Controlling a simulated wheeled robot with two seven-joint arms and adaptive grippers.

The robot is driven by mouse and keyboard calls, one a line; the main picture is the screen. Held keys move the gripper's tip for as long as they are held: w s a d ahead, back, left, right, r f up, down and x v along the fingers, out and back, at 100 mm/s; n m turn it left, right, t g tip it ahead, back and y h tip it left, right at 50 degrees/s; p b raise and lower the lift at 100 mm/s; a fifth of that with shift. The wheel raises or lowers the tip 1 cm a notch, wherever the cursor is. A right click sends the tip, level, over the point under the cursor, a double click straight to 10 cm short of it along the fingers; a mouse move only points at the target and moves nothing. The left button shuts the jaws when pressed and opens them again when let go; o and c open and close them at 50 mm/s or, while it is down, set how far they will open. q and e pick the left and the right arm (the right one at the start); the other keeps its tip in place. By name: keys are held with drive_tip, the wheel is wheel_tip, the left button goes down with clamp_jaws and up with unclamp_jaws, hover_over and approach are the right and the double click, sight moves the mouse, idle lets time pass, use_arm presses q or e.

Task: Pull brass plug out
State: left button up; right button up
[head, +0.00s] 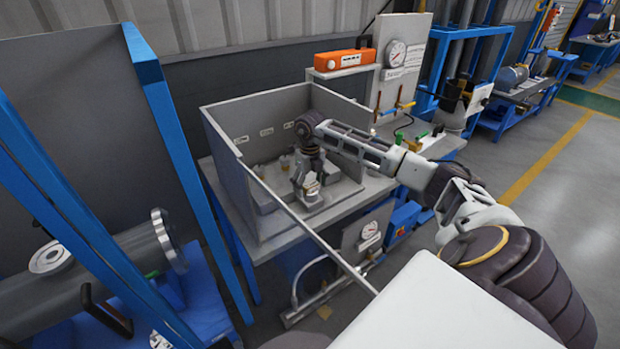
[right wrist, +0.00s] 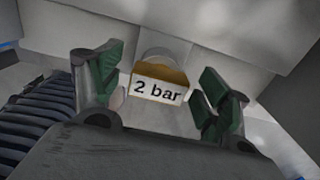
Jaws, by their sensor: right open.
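In the right wrist view, a brass-coloured block (right wrist: 161,74) with a white front label reading "2 bar" sits between the fingers. It looks like the brass plug, but its lower part is hidden. My right gripper (right wrist: 160,85) is open, with one green-padded finger on each side of the block and a gap at both sides. In the head view, my right gripper (head: 309,192) points down inside the grey-walled enclosure (head: 228,165) on the bench. There the gripper largely hides what is between its fingers. My left gripper is not in view.
The enclosure walls stand close around my right gripper. Small brass-coloured fittings (head: 285,163) stand beside it. A gauge panel (head: 402,60), an orange box (head: 345,59) and a blue frame (head: 165,130) are nearby. Open floor (head: 560,170) lies to the right.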

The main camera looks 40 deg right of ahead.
sight(310, 183)
drive_tip(key=shift+f, duration=0.3)
drive_tip(key=c, duration=1.2)
drive_tip(key=shift+o, duration=0.2)
drive_tip(key=shift+r, duration=0.1)
drive_tip(key=shift+r, duration=0.2)
drive_tip(key=shift+r+p, duration=1)
drive_tip(key=shift+r, duration=0.3)
drive_tip(key=shift+r+p, duration=0.8)
drive_tip(key=shift+r, duration=0.55)
drive_tip(key=shift+r, duration=0.1)
